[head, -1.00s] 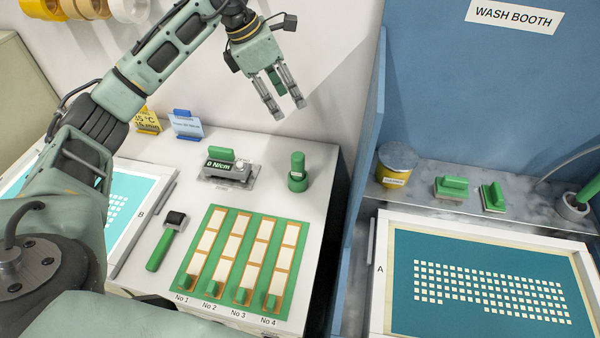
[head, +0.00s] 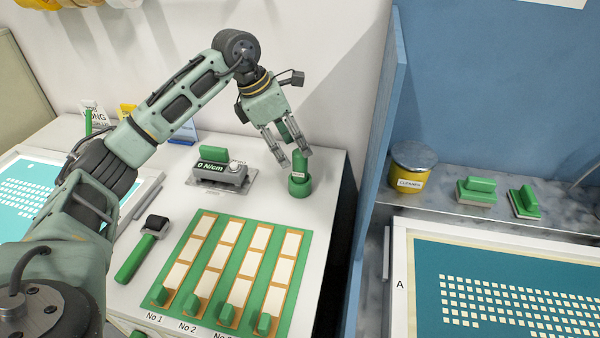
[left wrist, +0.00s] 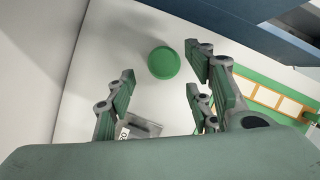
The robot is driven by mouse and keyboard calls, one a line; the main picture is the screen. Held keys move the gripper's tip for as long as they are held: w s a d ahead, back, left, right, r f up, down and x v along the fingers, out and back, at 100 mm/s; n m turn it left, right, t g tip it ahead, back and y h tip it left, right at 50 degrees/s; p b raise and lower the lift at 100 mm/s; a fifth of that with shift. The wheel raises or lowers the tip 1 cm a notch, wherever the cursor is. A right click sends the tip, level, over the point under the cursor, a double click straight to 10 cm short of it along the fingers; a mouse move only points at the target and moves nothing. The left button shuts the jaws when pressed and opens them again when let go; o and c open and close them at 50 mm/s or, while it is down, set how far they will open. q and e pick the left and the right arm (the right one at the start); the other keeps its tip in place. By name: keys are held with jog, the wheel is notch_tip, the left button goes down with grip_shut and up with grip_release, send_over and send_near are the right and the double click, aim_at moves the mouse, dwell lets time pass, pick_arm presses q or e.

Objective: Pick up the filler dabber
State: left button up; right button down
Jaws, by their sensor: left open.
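The filler dabber (head: 299,183) is a green upright cylinder with a wider base and a small white label. It stands near the back right corner of the white table (head: 325,175). My left gripper (head: 291,156) is open and empty, pointing down at the dabber's top, with its fingers spread. In the left wrist view the dabber (left wrist: 163,62) is a round green disc seen from above, a little beyond the open fingertips (left wrist: 158,64). Whether the fingers touch it, I cannot tell. My right gripper is not in view.
A grey gauge with a green handle (head: 213,173) stands left of the dabber. A green board with several strips (head: 286,296) and a green-handled roller (head: 136,258) lie in front. A blue partition (head: 376,130) rises to the right, beside the cleaner tin (head: 411,172).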

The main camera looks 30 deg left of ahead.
aim_at(299, 160)
pick_arm(q)
jog(key=p+x, duration=0.1)
jog(key=x, duration=0.4)
jog(key=shift+d+f+p, duration=0.2)
jog(key=shift+p, duration=0.2)
jog(key=shift+w+f, duration=0.1)
jog(key=shift+f, duration=0.15)
jog(key=shift+c, duration=0.6)
grip_shut()
